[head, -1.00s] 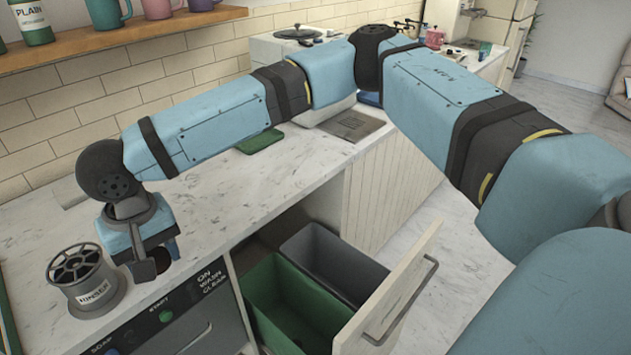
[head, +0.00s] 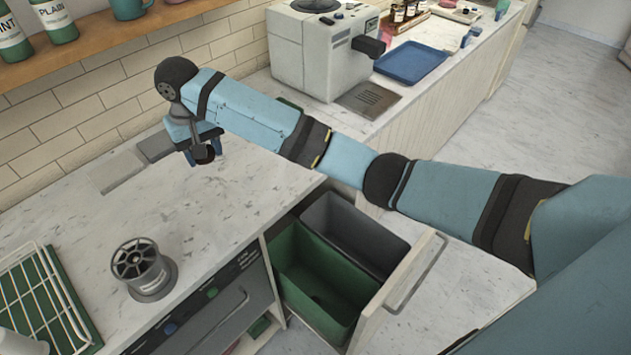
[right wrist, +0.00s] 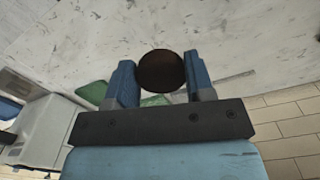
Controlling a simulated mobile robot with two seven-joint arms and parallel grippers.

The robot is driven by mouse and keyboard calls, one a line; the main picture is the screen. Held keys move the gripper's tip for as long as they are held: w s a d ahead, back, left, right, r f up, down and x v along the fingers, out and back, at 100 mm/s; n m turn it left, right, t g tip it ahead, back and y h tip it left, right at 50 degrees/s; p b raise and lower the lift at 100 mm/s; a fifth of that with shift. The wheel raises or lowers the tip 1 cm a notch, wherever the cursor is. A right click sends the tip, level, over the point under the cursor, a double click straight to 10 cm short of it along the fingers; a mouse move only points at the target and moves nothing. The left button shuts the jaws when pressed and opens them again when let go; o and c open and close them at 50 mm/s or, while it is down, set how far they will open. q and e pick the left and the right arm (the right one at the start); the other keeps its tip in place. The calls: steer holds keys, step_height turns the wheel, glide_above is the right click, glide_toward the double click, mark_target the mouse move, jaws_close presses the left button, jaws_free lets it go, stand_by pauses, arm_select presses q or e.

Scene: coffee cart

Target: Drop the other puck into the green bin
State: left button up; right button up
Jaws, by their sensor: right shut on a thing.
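My right gripper (head: 203,150) is shut on a dark brown round puck (head: 206,155) over the marble counter, behind the rinser. In the right wrist view the puck (right wrist: 161,71) sits between the two blue fingers of my right gripper (right wrist: 161,82). The green bin (head: 318,283) is in the pulled-out drawer below the counter front, right of and nearer than the gripper. The part of its inside that I see looks dark green, and I cannot make out any puck in it. My left gripper is not in view.
A grey bin (head: 352,237) stands beside the green one in the drawer (head: 402,287). The rinser (head: 143,268) stands at the counter's front edge, with a wire rack (head: 42,300) to its left. A white machine (head: 318,50) stands at the back. The counter between gripper and drawer is clear.

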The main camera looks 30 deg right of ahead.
steer(key=s+d+f+m+p, duration=0.2)
steer(key=s+d+f+p, duration=0.15)
steer(key=d+f, duration=0.6)
steer(key=s+d+f+m+p, duration=0.1)
steer(key=s+d+f+p, duration=0.3)
steer(key=d+f, duration=0.55)
steer(key=f, duration=0.1)
steer(key=s+d+f+b, duration=0.1)
steer(key=f, duration=0.1)
steer(key=d+f, duration=0.1)
steer(key=f, duration=0.1)
steer(key=shift+s, duration=0.3)
steer(key=o, duration=1)
step_height(320, 180, up, 14)
steer(key=b, duration=0.1)
steer(key=shift+b, duration=0.35)
